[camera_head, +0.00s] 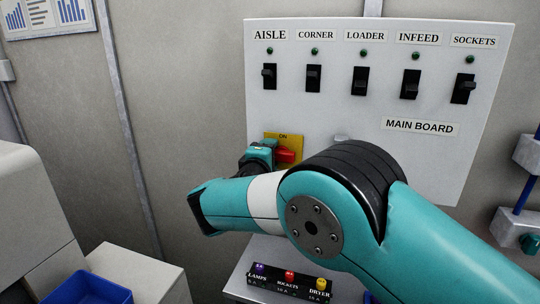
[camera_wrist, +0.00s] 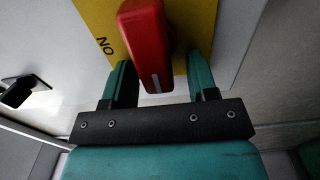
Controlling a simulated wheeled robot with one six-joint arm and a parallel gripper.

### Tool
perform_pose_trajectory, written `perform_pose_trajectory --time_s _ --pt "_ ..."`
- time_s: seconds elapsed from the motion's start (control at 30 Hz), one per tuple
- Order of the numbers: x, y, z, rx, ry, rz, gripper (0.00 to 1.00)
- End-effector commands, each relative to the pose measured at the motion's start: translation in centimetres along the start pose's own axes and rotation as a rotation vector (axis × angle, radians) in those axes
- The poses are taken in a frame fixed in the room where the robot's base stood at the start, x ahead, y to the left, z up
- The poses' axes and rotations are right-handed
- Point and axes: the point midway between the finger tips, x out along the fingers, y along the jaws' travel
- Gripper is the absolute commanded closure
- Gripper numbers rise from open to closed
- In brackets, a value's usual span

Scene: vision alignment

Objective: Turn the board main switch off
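The main switch is a red rotary handle (camera_head: 287,156) on a yellow plate (camera_head: 297,140) marked ON, at the lower left of the white board (camera_head: 400,30) labelled MAIN BOARD. My gripper (camera_head: 262,152) is at the plate, partly covering it in the head view. In the wrist view, the red handle (camera_wrist: 145,40) stands between my two teal fingers (camera_wrist: 161,82). The fingers are apart, one on each side of it. A gap shows at the right finger; the left finger is very close, and I cannot tell whether it touches. A pale mark shows near the handle's end.
Several black toggles, such as AISLE (camera_head: 269,77) and SOCKETS (camera_head: 463,89), sit in a row above, each under a green lamp. A panel with coloured knobs (camera_head: 289,276) is below. A blue bin (camera_head: 88,288) is lower left. My arm hides the board's lower middle.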

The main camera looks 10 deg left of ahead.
Motion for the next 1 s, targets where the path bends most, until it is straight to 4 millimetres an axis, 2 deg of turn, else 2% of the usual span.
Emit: perform_pose_trajectory --time_s 0.17,0.27,0.47,0.83,1.0 --pt "-0.1 0.0 0.0 0.001 -0.001 0.000 0.47" --pt "-0.9 -0.1 -0.1 0.001 0.001 0.000 0.47" --pt "-4.9 -0.4 -0.2 0.000 0.004 0.000 0.47" --pt "-14.7 -0.4 -0.1 0.000 0.005 0.001 0.47" --pt "-15.3 -0.9 -0.2 0.006 -0.001 0.003 0.47"
